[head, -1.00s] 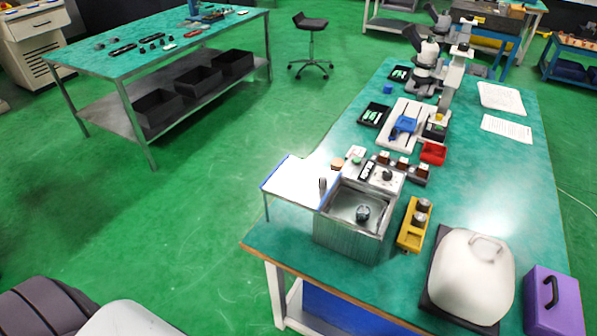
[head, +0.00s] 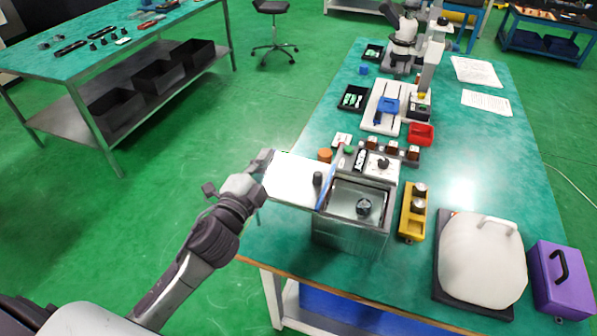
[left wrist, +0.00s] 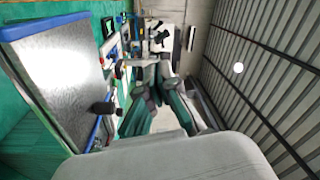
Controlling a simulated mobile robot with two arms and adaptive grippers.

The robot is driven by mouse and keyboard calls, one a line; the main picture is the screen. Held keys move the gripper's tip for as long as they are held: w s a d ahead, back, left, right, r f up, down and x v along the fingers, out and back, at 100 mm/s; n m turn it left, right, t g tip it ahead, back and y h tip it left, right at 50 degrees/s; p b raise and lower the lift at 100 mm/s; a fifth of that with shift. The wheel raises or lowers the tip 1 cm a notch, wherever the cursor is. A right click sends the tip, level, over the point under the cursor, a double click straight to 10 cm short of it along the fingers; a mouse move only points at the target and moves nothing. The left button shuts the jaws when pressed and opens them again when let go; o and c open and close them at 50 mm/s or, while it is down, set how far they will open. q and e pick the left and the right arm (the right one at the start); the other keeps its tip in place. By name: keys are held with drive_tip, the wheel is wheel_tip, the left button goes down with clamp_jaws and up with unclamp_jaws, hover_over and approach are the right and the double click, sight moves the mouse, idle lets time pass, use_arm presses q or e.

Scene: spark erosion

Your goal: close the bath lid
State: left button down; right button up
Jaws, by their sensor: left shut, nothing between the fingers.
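The bath (head: 350,232) is a grey metal box at the near part of the green bench, with its top open and a small dark round part inside. Its lid (head: 290,178) is a pale flat panel out to the left of the opening. A blue strip (head: 331,180) runs along the lid's bath side, beside a black knob (head: 318,179). In the left wrist view the lid (left wrist: 65,75) is a large grey plate with blue edges, close by. My left gripper (head: 264,160) is shut and empty at the lid's outer left edge; contact is unclear. My right gripper is not in view.
A control box (head: 378,168) stands behind the bath. A yellow holder (head: 412,212), a white-covered block (head: 483,260) and a purple case (head: 560,280) stand to its right.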

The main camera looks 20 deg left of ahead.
use_arm(q)
drive_tip(key=w+d+r+m+h, duration=0.2)
drive_tip(key=d+r+m+h, duration=0.3)
drive_tip(key=r+m+h, duration=0.45)
drive_tip(key=m+g+y, duration=0.2)
drive_tip(key=m+g, duration=1.3)
drive_tip(key=m, duration=1)
approach(301, 184)
drive_tip(key=p+x, duration=0.3)
drive_tip(key=shift+d+f+n, duration=0.15)
drive_tip(key=shift+d+n, duration=0.1)
drive_tip(key=shift+d, duration=0.15)
drive_tip(key=d, duration=0.1)
drive_tip(key=w+d+p, duration=0.1)
drive_tip(key=d+p, duration=0.1)
drive_tip(key=shift+w+f, duration=0.2)
drive_tip(key=shift+w, duration=0.1)
drive_tip(key=shift+w+d+f, duration=0.15)
drive_tip(key=shift+w+d, duration=0.05)
drive_tip(key=shift+d, duration=0.2)
